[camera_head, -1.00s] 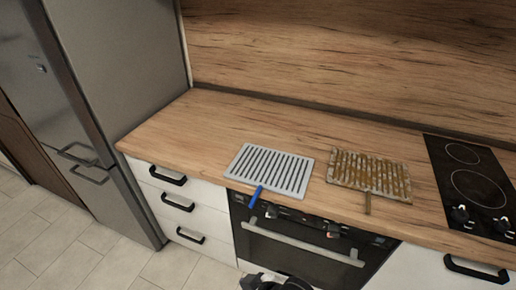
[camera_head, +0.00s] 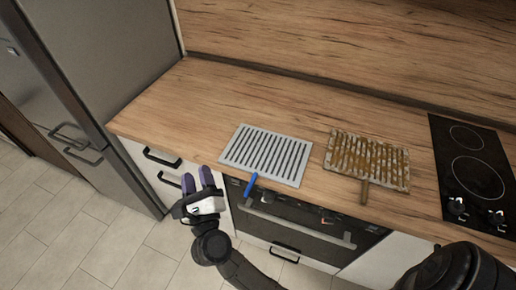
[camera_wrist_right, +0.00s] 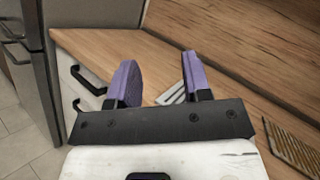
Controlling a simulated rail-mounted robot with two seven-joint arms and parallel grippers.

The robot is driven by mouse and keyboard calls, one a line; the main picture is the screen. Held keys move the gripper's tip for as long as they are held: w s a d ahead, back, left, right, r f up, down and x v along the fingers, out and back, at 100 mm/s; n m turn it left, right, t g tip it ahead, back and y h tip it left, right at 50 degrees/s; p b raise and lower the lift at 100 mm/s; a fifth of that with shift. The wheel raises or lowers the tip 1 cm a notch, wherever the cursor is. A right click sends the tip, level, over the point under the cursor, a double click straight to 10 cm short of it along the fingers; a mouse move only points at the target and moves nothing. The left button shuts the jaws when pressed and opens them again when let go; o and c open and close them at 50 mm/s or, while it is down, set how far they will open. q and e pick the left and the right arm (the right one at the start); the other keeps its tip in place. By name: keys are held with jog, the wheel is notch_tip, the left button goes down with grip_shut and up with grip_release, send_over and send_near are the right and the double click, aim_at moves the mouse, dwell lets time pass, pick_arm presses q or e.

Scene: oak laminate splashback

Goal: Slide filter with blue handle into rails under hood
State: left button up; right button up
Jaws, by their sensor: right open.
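The filter with the blue handle (camera_head: 266,155) is a clean grey slotted plate. It lies flat on the wooden counter, and its blue handle (camera_head: 250,185) sticks out over the front edge. My right gripper (camera_head: 197,180) is open and empty, in front of the counter to the left of the blue handle. In the right wrist view, its purple fingers (camera_wrist_right: 158,82) stand apart, and part of the grey filter (camera_wrist_right: 178,94) shows between them. The hood and its rails are not in view. My left gripper is not in view.
A brown, dirty-looking filter (camera_head: 366,162) with a brown handle lies to the right of the grey one. A black cooktop (camera_head: 473,172) is further right. An oven (camera_head: 300,222) and drawers are below the counter. A steel fridge (camera_head: 100,70) stands left. The back-left counter is clear.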

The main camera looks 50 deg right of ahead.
aim_at(247, 191)
jog(key=s+d+f+m+g, duration=0.2)
jog(key=f+m+g, duration=0.2)
jog(key=s+d+f+m+g+h, duration=0.1)
jog(key=s+d+f+m+g, duration=0.1)
jog(key=s+f+m+g, duration=0.1)
jog(key=s+d+f+m+g, duration=0.2)
jog(key=f+m+g, duration=0.2)
jog(key=m+g, duration=0.2)
jog(key=shift+s+f+g+h, duration=0.15)
jog(key=shift+f+g+h, duration=0.15)
jog(key=shift+f+h, duration=0.1)
jog(key=shift+d+f+m, duration=0.15)
jog(key=shift+d+m, duration=0.25)
jog(key=shift+m, duration=0.1)
jog(key=shift+b+x, duration=0.4)
jog(key=shift+x, duration=1.7)
grip_shut()
